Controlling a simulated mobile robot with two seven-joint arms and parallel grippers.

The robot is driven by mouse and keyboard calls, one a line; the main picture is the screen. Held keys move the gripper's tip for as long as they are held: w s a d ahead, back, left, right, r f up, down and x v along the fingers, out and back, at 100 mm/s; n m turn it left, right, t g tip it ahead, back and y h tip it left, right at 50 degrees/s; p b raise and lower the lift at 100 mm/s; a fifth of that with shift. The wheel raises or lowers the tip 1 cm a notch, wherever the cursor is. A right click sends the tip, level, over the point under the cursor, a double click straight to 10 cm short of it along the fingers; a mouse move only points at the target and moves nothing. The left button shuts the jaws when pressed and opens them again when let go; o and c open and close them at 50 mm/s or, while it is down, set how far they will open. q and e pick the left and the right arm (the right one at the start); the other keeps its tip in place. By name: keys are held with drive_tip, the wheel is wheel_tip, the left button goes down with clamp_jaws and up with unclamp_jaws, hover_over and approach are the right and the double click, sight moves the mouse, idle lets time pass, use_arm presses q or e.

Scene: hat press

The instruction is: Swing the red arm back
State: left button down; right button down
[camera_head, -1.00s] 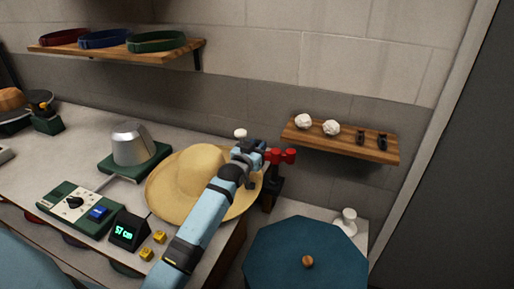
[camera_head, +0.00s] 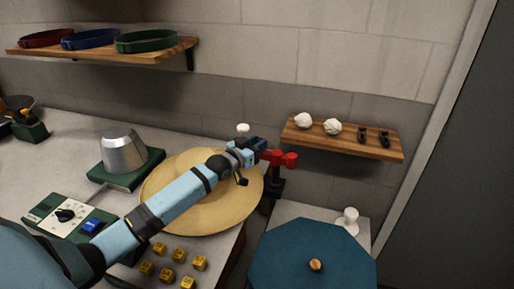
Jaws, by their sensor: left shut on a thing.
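The red arm (camera_head: 284,160) is a short red piece with knobbed ends on a dark post (camera_head: 275,188), at the right end of the bench. My left gripper (camera_head: 262,152) reaches it from the left and is shut on its near end; the jaws hide that part. My light-blue left arm crosses over a straw hat (camera_head: 212,217) and hides most of the hat's crown. My right gripper is not in view.
A metal hat block (camera_head: 123,152) on a green base and a dial box (camera_head: 63,214) stand left. Several yellow cubes (camera_head: 168,272) lie in front. A wooden shelf (camera_head: 345,142) is on the wall behind right. A blue octagonal top (camera_head: 310,251) stands front right.

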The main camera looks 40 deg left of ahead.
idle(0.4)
use_arm(q)
drive_tip(key=c, duration=0.9)
unclamp_jaws()
drive_tip(key=shift+o, duration=0.2)
drive_tip(key=s+a, duration=0.2)
drive_tip(key=s, duration=1.1)
drive_tip(key=shift+s+a+b, duration=0.2)
drive_tip(key=shift+s+b, duration=0.15)
drive_tip(key=shift+b, duration=0.05)
